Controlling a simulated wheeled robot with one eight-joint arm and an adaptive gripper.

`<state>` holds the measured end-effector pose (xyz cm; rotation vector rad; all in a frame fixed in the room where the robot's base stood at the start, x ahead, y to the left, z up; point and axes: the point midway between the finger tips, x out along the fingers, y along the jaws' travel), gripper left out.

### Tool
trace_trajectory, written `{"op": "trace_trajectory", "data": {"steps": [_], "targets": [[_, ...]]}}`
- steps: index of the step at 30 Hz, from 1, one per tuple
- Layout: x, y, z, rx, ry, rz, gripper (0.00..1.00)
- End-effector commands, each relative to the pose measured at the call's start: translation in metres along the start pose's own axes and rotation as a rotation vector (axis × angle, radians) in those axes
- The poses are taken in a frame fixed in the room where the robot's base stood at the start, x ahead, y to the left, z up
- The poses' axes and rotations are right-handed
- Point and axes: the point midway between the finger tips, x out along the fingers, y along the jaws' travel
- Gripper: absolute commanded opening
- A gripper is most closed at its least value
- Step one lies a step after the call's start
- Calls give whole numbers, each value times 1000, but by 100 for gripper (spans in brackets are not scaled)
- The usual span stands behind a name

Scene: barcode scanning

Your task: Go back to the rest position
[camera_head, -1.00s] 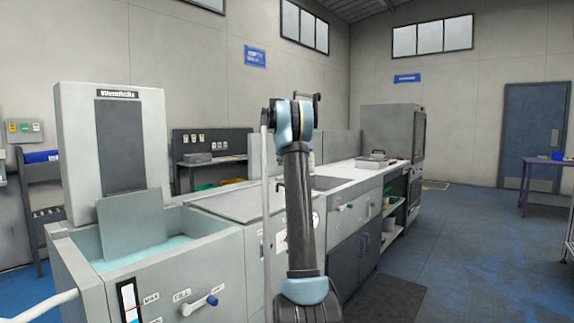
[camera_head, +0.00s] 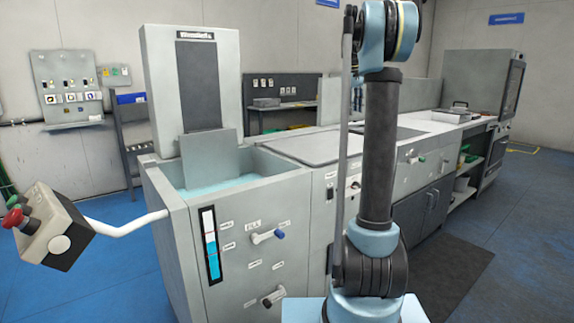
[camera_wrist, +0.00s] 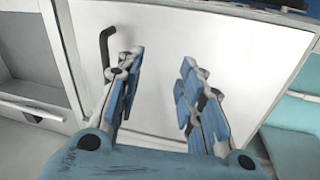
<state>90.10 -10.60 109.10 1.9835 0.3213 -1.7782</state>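My gripper (camera_wrist: 160,95) shows in the wrist view with its two blue-padded fingers spread apart. Nothing is between them. Behind the fingers is a pale flat panel (camera_wrist: 225,55) with a dark bent handle (camera_wrist: 106,45). In the head view my dark and light-blue arm stands upright right of centre, in front of the long machine counter. My gripper cannot be made out in the head view.
A grey machine (camera_head: 160,80) with a basin of pale blue liquid (camera_head: 225,186) stands left of my arm. A control box with a red button (camera_head: 55,228) juts out on a white arm at the lower left. Blue floor (camera_head: 520,260) is open at the right.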

Motion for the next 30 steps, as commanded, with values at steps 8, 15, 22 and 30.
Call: {"op": "trace_trajectory", "data": {"steps": [8,15,22,30], "targets": [[4,-67,64,81,19,-12,35],[20,-123,121,152,35,-26,35],[46,-177,177,220,48,-39,35],[90,-239,244,299,62,-58,35]]}}
